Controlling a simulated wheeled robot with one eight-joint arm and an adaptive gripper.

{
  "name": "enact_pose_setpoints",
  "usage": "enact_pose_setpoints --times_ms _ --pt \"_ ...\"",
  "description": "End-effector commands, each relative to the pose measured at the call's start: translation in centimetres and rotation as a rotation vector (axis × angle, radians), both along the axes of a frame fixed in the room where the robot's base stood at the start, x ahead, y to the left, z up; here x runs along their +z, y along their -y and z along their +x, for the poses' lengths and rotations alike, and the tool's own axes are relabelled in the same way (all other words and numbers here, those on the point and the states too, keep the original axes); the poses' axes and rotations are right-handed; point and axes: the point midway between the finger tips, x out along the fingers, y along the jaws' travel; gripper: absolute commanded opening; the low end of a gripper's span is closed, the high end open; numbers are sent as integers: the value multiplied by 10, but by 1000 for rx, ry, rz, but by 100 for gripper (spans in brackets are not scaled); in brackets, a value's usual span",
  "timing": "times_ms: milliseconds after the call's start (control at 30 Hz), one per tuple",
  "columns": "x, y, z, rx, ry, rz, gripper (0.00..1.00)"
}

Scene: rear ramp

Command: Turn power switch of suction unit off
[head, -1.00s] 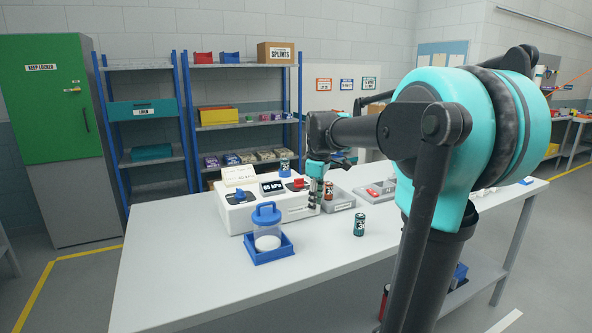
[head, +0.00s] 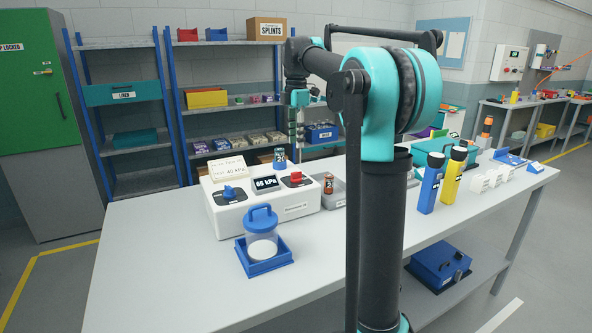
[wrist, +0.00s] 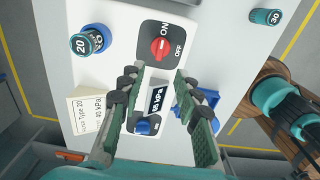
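The suction unit (head: 240,212) is a white box on the table. On top it has a red power switch (head: 296,178), a 65 kPa display (head: 266,184) and a blue knob (head: 229,191). In the wrist view the red switch (wrist: 159,48) sits on a dark plate marked ON and OFF. I cannot clearly tell which mark it points to. My gripper (wrist: 156,76) is open and empty, pointing down, with its fingers apart above the unit. In the head view my gripper (head: 297,135) hangs above and behind the switch, clear of it.
A teal can (head: 280,158) and a note card (head: 236,172) stand on the unit. A lidded jar in a blue tray (head: 262,258) stands in front. Yellow and blue torches (head: 453,179) stand farther right.

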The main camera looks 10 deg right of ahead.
Motion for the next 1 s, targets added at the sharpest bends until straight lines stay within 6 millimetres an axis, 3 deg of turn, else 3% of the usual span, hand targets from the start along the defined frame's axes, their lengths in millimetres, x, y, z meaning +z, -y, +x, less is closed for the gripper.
enact_pose_setpoints --times_ms 300,500,700,1000 --pt "-64 0 0 -1 0 0 33" --pt "-96 0 0 -1 0 0 33" --pt "-111 0 0 -1 0 0 33" --pt "-113 0 0 -1 0 0 33"
